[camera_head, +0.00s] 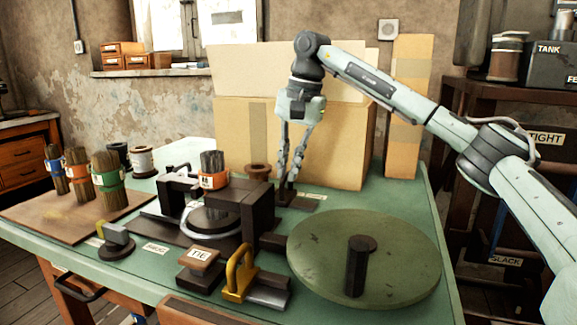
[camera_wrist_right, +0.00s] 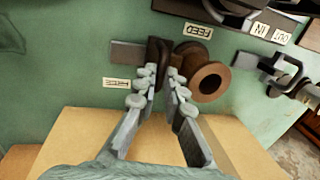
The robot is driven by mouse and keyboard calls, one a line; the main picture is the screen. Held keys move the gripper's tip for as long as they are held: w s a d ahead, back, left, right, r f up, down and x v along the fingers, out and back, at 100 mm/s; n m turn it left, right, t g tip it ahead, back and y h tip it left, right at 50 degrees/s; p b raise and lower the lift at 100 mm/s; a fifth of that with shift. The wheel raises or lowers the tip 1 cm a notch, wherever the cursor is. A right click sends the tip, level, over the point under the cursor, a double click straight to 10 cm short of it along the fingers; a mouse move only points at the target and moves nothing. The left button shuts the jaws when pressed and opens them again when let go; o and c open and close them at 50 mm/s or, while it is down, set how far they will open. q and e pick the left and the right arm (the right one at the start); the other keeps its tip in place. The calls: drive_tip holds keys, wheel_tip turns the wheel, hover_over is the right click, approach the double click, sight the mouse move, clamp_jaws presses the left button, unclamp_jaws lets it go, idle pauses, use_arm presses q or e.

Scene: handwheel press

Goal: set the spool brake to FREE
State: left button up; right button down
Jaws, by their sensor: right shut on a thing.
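My right gripper (camera_head: 287,182) reaches down behind the press beside a brown spool (camera_head: 258,171). In the right wrist view, the fingers of my right gripper (camera_wrist_right: 162,80) are closed around a dark brown upright piece, the spool brake handle (camera_wrist_right: 158,50). The handle stands at the right end of a flat grey plate (camera_wrist_right: 127,52). An upside-down label that appears to read FREE (camera_wrist_right: 116,85) lies beside the plate, on the gripper's left. The spool (camera_wrist_right: 209,80) is just right of the fingers. The fingers partly hide the handle. My left gripper is not in view.
A large cardboard box (camera_head: 232,135) stands close behind the gripper. The press (camera_head: 245,205) is to its left front, and a big green handwheel (camera_head: 400,255) is to its right front. Brush bundles (camera_head: 108,180) stand at the table's left.

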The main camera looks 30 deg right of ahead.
drive_tip(key=s+d, duration=0.3)
drive_tip(key=shift+s, duration=0.1)
drive_tip(key=shift+s+d, duration=0.1)
drive_tip(key=shift+s, duration=0.05)
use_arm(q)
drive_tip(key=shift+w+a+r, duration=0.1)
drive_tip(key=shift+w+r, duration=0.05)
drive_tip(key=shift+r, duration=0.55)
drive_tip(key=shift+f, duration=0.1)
use_arm(e)
drive_tip(key=c, duration=1.6)
unclamp_jaws()
drive_tip(key=shift+s+d, duration=0.15)
wheel_tip(320, 180, up, 12)
drive_tip(key=s+d, duration=0.1)
drive_tip(key=shift+s+d, duration=0.2)
drive_tip(key=shift+s, duration=0.1)
